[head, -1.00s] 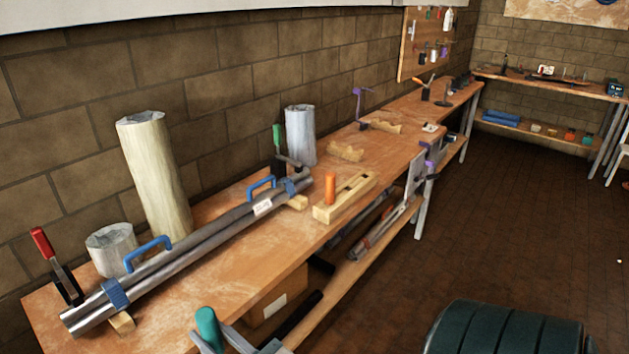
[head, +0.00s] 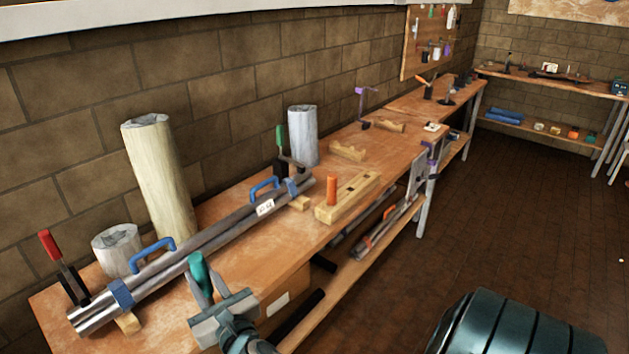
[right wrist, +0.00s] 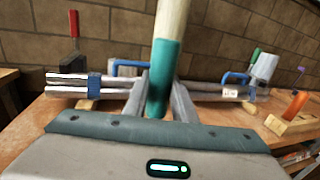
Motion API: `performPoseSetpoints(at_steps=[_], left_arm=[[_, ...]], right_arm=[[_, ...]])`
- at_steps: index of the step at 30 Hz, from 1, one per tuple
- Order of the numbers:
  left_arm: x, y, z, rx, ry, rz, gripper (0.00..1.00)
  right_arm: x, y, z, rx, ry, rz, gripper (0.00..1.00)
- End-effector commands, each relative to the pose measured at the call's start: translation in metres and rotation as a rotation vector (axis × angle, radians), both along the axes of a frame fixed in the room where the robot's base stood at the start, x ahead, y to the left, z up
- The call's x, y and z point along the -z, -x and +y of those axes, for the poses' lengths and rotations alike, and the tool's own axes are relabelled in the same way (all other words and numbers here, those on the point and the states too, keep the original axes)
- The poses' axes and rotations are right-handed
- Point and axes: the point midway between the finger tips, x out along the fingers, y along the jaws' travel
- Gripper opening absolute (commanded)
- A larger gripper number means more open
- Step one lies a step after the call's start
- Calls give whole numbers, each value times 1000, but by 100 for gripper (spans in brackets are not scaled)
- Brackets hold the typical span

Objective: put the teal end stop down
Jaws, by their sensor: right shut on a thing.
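The teal end stop (head: 199,270) is a short teal cylinder. My right gripper (head: 205,287) is shut on it and holds it upright over the front part of the workbench (head: 236,264), in front of the metal tubes. In the right wrist view the teal end stop (right wrist: 159,82) stands between the two fingers (right wrist: 160,103), and its lower end is near the gripper body. Whether its underside touches the bench cannot be told. My left gripper is not in view.
Two metal tubes (head: 205,234) with blue clamps lie on wooden blocks behind the gripper. A wooden block with an orange peg (head: 331,191) stands to the right. Tall rolls (head: 160,180) stand at the wall. Bare bench top lies right of the gripper.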

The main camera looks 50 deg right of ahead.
Motion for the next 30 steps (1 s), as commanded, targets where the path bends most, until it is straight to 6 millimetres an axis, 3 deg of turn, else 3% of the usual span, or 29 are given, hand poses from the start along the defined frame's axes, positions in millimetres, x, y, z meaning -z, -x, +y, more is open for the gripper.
performPoseSetpoints(at_steps=[3, 10, 30], left_arm=[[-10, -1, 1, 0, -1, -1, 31], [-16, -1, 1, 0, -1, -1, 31], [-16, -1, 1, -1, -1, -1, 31]], right_arm=[[-15, -41, -19, 64, -10, -3, 0], [-28, -83, -42, 134, -30, 2, 0], [-28, -89, -45, 145, -35, 4, 0]])
